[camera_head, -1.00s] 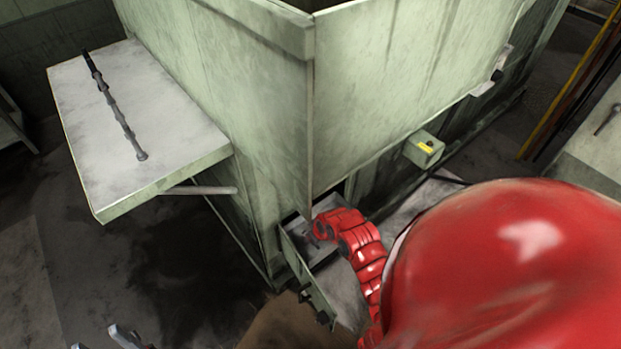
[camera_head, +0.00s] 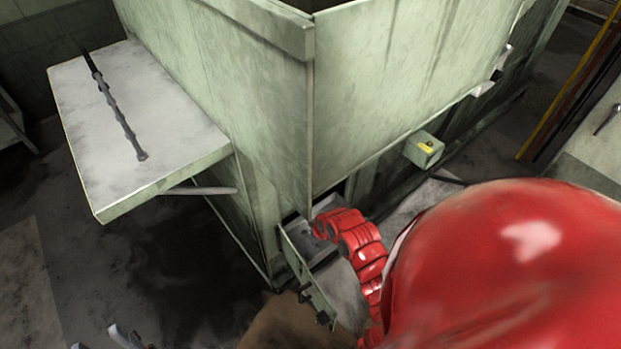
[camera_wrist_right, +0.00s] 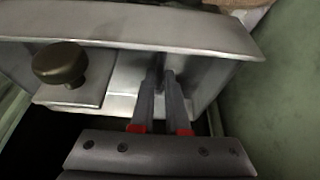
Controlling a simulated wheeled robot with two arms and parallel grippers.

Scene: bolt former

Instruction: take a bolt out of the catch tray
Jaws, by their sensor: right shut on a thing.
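The catch tray (camera_head: 325,256) is a grey metal box low at the corner of the green machine, behind a small open flap. In the right wrist view its metal wall (camera_wrist_right: 130,25) crosses the top. My right gripper (camera_wrist_right: 163,78) reaches down into the tray with its two fingers close together. It is shut on a dark, thin bolt (camera_wrist_right: 158,70), mostly hidden between the fingertips. In the head view my red right arm hides the right gripper and the bolt. My left gripper (camera_head: 102,342) shows at the bottom left edge, its fingers apart and empty, partly cut off.
The open flap (camera_head: 306,272) stands beside the tray. A dark brass knob (camera_wrist_right: 60,63) on a plate is left of the fingers. The machine's green wall (camera_head: 220,120) rises close behind. A side shelf (camera_head: 170,120) holds a long ribbed rod (camera_head: 118,112). A yellow-labelled box (camera_head: 424,149) juts out.

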